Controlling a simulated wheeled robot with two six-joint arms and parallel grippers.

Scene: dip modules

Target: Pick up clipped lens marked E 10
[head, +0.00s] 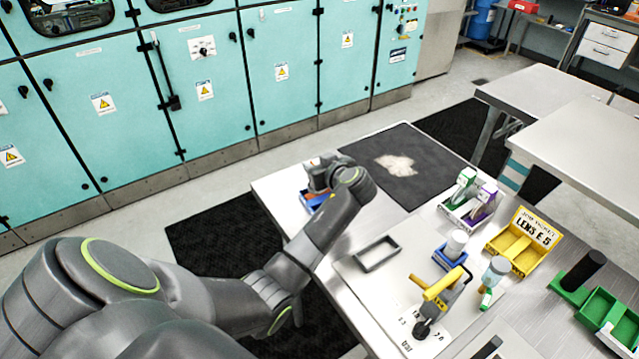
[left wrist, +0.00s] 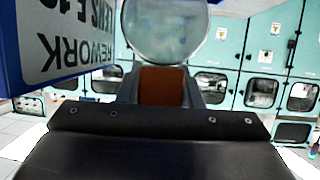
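My left gripper (head: 322,176) is over a small blue holder (head: 312,201) at the far left of the table, and hides much of it. In the left wrist view a blue-edged sign (left wrist: 75,45) reads REWORK LENS E10 upside down, close at the left. A clear round lens (left wrist: 165,28) shows at the top of that view, cut off by its edge. Its orange-brown clip (left wrist: 162,86) sits between my grey fingers, with no gap visible on either side. Whether the lens touches the holder is hidden. My right gripper is not in view.
A dark mat (head: 425,165) covers the table's far part.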

